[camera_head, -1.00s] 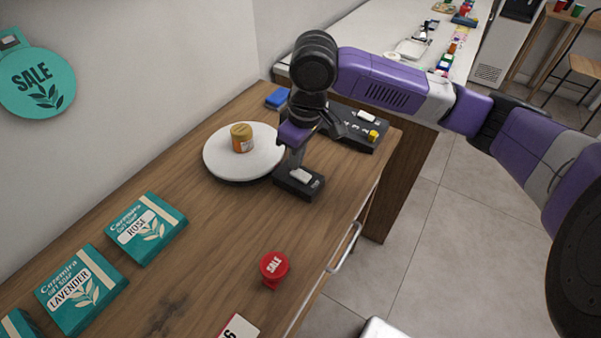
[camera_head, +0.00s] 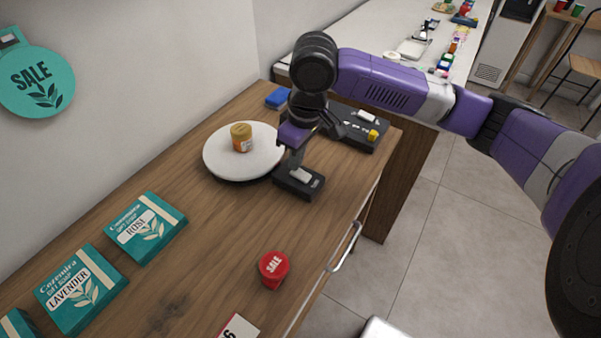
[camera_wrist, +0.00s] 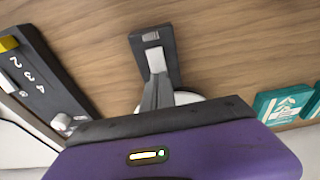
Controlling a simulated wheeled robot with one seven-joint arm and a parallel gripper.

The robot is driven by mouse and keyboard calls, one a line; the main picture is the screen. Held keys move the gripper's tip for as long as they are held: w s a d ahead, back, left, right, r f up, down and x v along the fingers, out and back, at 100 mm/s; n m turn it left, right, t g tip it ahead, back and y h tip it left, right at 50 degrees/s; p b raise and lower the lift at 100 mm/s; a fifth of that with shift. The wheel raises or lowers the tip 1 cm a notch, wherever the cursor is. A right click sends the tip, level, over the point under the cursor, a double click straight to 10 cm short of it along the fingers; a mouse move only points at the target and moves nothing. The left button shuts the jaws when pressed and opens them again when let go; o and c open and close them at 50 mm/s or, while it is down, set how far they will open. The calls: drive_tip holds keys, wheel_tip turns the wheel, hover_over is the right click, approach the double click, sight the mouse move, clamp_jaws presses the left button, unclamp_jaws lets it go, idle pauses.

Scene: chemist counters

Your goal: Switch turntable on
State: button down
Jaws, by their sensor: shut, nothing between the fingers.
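The turntable is a round white disc (camera_head: 222,168) on the wooden counter, with a small orange jar with a tan lid (camera_head: 242,137) on it. Just right of it is a small black box (camera_head: 313,192) with a white switch (camera_head: 301,176). My gripper (camera_head: 297,168) points down over this box, shut and empty, its tips at the switch. In the wrist view the fingertips (camera_wrist: 158,78) overlap the near end of the white switch (camera_wrist: 154,58); whether they touch it I cannot tell. My gripper hides most of the turntable there.
A black panel with numbers and a yellow knob (camera_head: 372,134) lies behind my gripper, near a blue block (camera_head: 278,97). Teal soap boxes (camera_head: 146,228) stand to the left. A red SALE item (camera_head: 273,270) sits near the front edge. The counter between them is clear.

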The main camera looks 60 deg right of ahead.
drive_tip(key=shift+f+b, duration=0.45)
drive_tip(key=shift+f, duration=0.3)
idle(0.3)
drive_tip(key=shift+r+p, duration=3.2)
drive_tip(key=shift+r, duration=0.35)
